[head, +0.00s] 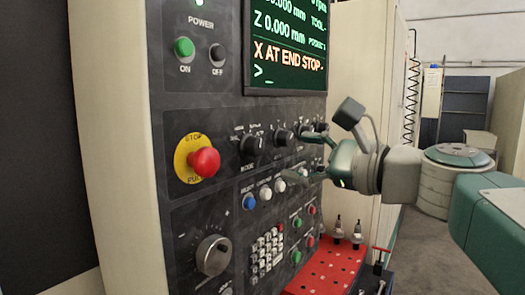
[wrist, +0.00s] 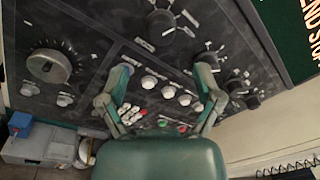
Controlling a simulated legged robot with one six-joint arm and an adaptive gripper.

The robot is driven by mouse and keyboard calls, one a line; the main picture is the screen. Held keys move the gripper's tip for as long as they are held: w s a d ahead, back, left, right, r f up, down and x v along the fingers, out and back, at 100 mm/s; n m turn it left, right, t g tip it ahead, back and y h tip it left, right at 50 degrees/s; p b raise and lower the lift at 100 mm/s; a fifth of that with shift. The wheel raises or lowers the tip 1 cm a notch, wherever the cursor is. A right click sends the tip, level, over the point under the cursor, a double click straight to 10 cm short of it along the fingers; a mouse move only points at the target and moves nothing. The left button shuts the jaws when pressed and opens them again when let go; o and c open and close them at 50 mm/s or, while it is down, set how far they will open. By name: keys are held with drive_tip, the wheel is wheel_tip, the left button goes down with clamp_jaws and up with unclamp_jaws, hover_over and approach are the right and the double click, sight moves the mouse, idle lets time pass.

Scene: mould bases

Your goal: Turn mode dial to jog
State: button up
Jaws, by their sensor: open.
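The mode dial (head: 252,145) is a black knob on the dark control panel, with MODE lettered under it in the head view. A large black knob at the top of the wrist view (wrist: 160,27) appears to be the same dial; the lettering around it is too small to read. My gripper (head: 304,156) is open and empty at the panel, to the right of the mode dial and apart from it. In the wrist view the two fingers (wrist: 163,74) are spread, with small buttons between them.
More black knobs (head: 283,137) sit in a row right of the dial. A red stop button (head: 204,162) is to its left. Blue and white buttons (head: 265,192) and a handwheel (head: 213,255) lie below. A red tool rack (head: 330,268) stands below my gripper. The screen reads X AT END STOP.

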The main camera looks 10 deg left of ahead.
sight(260, 149)
drive_tip(key=x, duration=0.9)
drive_tip(key=shift+d, duration=0.2)
drive_tip(key=c, duration=1.1)
